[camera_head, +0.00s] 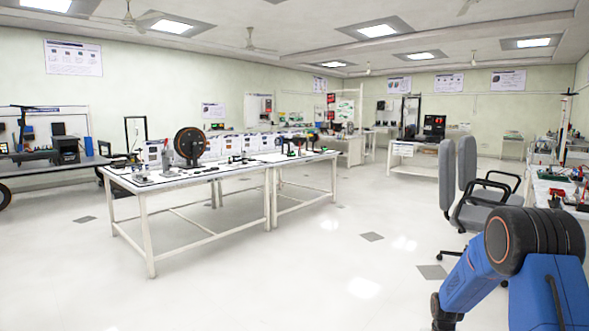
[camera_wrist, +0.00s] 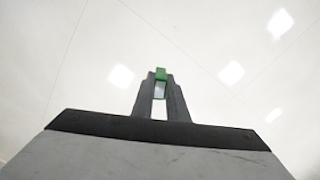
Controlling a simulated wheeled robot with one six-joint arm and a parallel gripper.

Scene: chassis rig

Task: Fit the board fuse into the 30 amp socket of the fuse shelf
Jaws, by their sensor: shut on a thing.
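My gripper (camera_wrist: 160,82) shows in the wrist view, its two dark fingers shut on a small green piece, the board fuse (camera_wrist: 161,74). The fuse sits between the fingertips, and its lower part is partly hidden by them. Behind it there is only pale, shiny floor. In the head view my blue arm reaches down at the lower right, and the gripper's fingertips and the fuse cannot be made out there. I cannot pick out the fuse shelf or its 30 amp socket in either view.
A long white table (camera_head: 140,190) with parts and a dark wheel (camera_head: 190,145) stands at centre left. Grey office chairs (camera_head: 470,180) stand close to my arm at right, beside a cluttered bench (camera_head: 553,186). The floor (camera_head: 330,255) between is open.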

